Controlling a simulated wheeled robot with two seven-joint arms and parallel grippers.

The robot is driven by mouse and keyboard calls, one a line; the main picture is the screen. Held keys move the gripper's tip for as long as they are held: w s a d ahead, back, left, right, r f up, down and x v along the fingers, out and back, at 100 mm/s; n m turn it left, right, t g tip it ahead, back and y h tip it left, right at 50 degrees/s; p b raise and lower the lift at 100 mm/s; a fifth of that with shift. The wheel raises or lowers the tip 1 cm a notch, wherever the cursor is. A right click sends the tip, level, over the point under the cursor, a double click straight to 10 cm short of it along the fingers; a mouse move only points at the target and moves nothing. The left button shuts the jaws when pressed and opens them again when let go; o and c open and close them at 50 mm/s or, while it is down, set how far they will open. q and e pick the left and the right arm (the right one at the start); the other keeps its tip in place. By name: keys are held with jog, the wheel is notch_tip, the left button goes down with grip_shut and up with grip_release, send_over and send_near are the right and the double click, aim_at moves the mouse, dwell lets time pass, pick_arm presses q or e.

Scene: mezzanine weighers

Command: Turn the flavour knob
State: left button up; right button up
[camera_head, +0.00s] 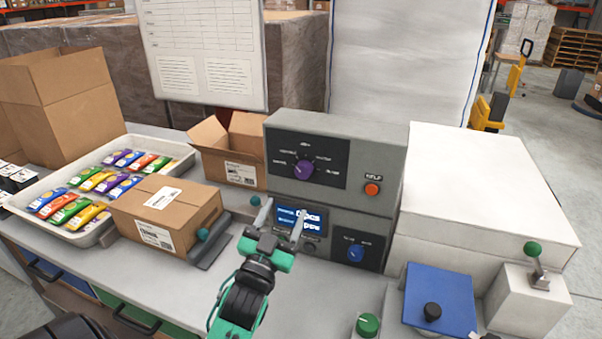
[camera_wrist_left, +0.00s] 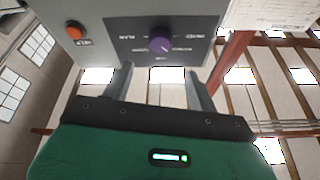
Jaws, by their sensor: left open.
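The purple flavour knob (camera_head: 304,169) sits on a dark dial plate on the upper front of the grey control box (camera_head: 390,165), with white labels around it. The knob also shows in the left wrist view (camera_wrist_left: 160,44), upside down, beyond my fingertips. My left gripper (camera_head: 282,213) is open and empty in front of the box, below the knob, with its fingers pointing up. In the head view its fingers overlap the small blue display (camera_head: 301,217). In the left wrist view the gripper (camera_wrist_left: 160,82) has the knob roughly centred between its fingers, apart from them. My right gripper is not in view.
An orange button (camera_head: 372,189) is right of the dial plate, and a blue knob (camera_head: 355,253) is below it. A sealed carton (camera_head: 168,213) and a tray (camera_head: 95,240) of coloured packets stand left. A white box (camera_head: 480,190) and a green-knobbed lever (camera_head: 533,250) stand right.

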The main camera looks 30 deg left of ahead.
aim_at(302, 173)
pick_arm(q)
jog(key=p+x, duration=0.2)
jog(key=x, duration=0.7)
jog(key=shift+p, duration=0.3)
jog(key=shift+w+a+r, duration=0.15)
jog(key=shift+w, duration=0.6)
jog(key=c, duration=1)
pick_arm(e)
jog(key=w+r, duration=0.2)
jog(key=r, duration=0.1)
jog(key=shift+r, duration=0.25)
